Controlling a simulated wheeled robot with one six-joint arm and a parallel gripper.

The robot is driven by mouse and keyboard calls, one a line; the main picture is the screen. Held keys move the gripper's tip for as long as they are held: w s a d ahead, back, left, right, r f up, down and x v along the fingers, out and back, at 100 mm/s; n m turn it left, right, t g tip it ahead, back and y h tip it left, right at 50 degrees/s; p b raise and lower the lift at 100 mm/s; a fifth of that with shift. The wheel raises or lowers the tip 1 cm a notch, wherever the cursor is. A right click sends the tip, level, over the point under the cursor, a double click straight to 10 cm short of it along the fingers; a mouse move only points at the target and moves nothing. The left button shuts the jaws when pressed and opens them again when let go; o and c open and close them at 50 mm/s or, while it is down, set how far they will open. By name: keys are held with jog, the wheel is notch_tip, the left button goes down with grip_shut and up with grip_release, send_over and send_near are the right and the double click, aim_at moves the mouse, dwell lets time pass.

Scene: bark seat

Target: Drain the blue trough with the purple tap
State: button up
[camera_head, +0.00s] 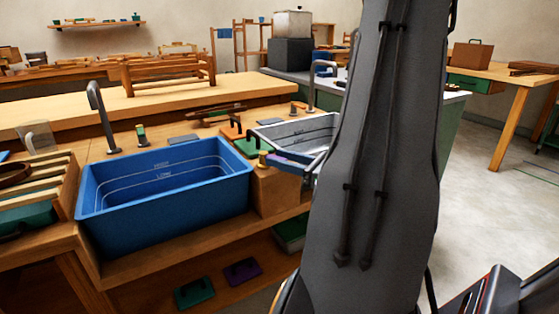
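The blue trough (165,212) is sunk into the wooden bench at the left. Pale level lines run around its inner walls; I cannot tell whether it holds water. A grey curved spout (101,118) stands behind it. A brass knob (262,159) sits on the wooden block between the two basins. My arm fills the right of the middle and hides what is behind it. My gripper does not show.
The metal basin (300,131) is partly hidden by my arm. A slatted wooden rack (34,190) stands left of the trough. Green (194,293) and purple (242,271) items lie on the lower shelf. Open floor (487,185) lies at the right.

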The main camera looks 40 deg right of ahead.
jog(key=shift+w+a, duration=0.1)
jog(key=shift+w, duration=0.25)
grip_shut()
